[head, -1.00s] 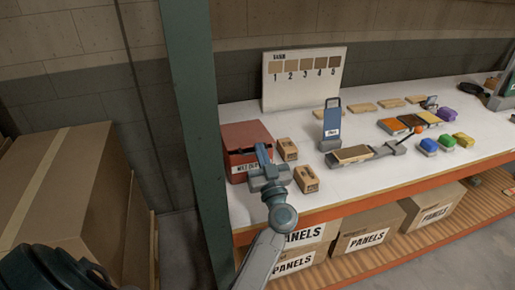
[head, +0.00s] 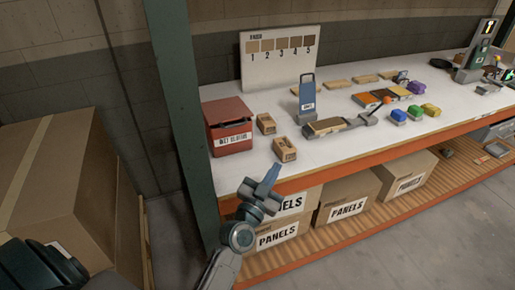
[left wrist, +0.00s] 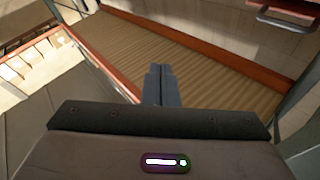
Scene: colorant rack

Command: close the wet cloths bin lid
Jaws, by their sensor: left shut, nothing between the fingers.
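The red wet cloths bin (head: 231,138) stands at the left end of the white bench top, its white label facing the front. My right gripper is not in view.
Two small cardboard boxes (head: 266,124) stand right of the bin. A green post (head: 186,130) rises close to its left. A sanding block stand (head: 307,97) and colored blocks are farther right. Panels boxes (head: 346,196) sit on the lower shelf. A large carton (head: 60,190) stands at left.

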